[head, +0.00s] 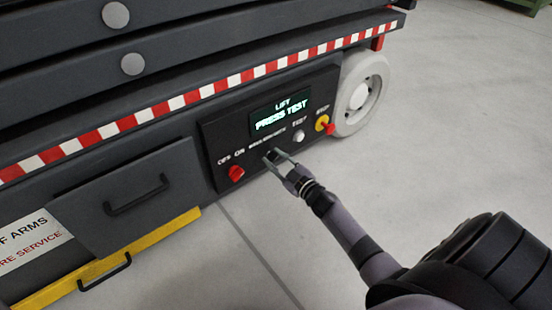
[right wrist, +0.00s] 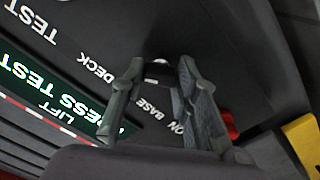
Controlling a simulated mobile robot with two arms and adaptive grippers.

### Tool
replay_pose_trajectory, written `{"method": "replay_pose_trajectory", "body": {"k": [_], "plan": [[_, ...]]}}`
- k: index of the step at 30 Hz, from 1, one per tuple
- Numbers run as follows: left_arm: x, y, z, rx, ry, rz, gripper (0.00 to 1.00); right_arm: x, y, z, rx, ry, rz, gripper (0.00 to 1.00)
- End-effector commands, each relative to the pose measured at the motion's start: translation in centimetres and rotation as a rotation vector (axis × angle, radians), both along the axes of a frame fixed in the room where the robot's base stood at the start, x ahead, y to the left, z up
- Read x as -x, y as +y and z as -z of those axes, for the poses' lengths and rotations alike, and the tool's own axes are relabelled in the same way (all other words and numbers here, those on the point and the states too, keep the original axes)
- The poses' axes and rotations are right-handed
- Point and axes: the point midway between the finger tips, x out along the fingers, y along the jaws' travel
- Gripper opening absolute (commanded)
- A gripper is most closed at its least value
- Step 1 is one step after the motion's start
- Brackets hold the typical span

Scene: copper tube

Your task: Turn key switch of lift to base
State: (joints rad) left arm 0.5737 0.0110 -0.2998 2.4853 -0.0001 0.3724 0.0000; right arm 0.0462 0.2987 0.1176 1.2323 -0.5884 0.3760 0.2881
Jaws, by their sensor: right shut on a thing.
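The lift's dark control panel (head: 212,133) has a lit green screen (head: 281,115) reading "LIFT PRESS TEST". My right gripper (head: 274,158) is at the panel below the screen, its fingers closed around the small key switch. In the right wrist view the two fingers (right wrist: 160,72) meet the panel between the printed words "DECK" and "BASE". My left gripper is not in view.
A red knob (head: 236,173) sits left of the key switch. A pale test button (head: 298,136) and a red-and-yellow stop control (head: 323,123) are to its right. A drawer handle (head: 137,196) projects at the left.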

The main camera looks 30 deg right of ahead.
Motion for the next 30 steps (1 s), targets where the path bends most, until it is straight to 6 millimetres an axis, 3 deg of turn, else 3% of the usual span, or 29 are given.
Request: {"method": "replay_pose_trajectory", "body": {"k": [12,29,30], "plan": [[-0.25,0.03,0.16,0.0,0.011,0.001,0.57,0.04,0.04,0.06,0.203,-0.015,-0.002,0.0],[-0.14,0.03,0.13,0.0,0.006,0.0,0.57,0.04,0.06,0.09,0.238,-0.017,-0.002,0.0],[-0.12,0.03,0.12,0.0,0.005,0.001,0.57,0.04,0.06,0.09,0.238,-0.017,-0.002,0.29]]}}
